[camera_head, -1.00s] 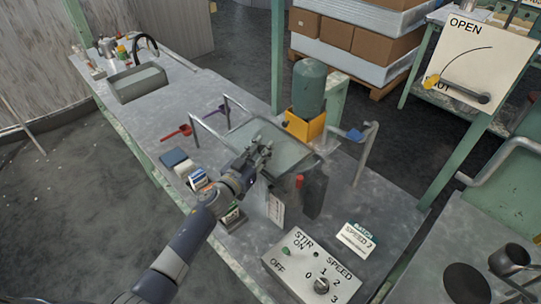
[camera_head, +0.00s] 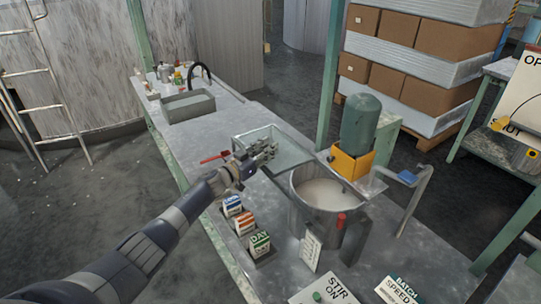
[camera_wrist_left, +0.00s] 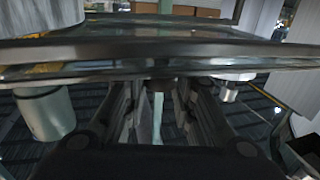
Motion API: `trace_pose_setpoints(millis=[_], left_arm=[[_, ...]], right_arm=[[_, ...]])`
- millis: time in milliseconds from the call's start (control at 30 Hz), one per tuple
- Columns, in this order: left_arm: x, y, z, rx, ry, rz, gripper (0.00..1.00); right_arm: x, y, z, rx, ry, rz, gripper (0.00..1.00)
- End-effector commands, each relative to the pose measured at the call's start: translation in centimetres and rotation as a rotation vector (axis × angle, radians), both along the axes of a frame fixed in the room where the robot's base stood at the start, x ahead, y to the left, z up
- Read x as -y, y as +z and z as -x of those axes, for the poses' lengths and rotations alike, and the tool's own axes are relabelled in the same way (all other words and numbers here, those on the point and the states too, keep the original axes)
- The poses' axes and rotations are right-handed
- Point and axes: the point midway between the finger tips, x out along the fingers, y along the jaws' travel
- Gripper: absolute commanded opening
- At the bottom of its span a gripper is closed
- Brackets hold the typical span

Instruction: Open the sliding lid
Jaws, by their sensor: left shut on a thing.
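The sliding lid (camera_head: 287,148) is a clear glass pane with a metal frame. It sits back and left of the round metal vessel (camera_head: 297,212), whose open top shows pale liquid (camera_head: 322,192). My left gripper (camera_head: 264,151) is shut on the lid near its left side. In the left wrist view the lid's dark edge (camera_wrist_left: 160,50) runs across the picture, and the fingers of the left gripper (camera_wrist_left: 158,95) reach to it. Exactly how the fingers hold it is hard to see. My right gripper is not in view.
A green motor (camera_head: 361,122) on a yellow mount (camera_head: 350,164) stands behind the vessel. A bent grey tube (camera_head: 413,197) rises at the right. A red scoop (camera_head: 213,157) lies left of the lid.

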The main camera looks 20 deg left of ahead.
Motion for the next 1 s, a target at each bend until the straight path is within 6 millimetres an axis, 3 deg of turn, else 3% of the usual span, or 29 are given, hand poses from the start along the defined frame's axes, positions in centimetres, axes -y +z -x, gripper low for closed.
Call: trace_pose_setpoints(millis=[267, 300, 367, 767, 1000], left_arm=[[0.0, -0.1, 0.0, -0.002, 0.000, 0.000, 0.00], [0.0, -0.1, 0.0, -0.002, 0.000, 0.000, 0.33], [0.0, -0.1, 0.0, -0.002, 0.000, 0.000, 0.46], [-0.1, -0.1, 0.2, -0.001, 0.000, 0.000, 0.46], [-0.8, -0.2, 2.3, -0.002, -0.001, -0.003, 0.46]], right_arm=[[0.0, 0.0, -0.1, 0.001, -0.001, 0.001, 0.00], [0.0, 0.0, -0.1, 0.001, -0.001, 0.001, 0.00], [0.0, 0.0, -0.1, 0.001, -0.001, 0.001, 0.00], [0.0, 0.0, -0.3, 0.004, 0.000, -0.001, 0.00], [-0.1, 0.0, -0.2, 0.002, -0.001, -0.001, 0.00]])
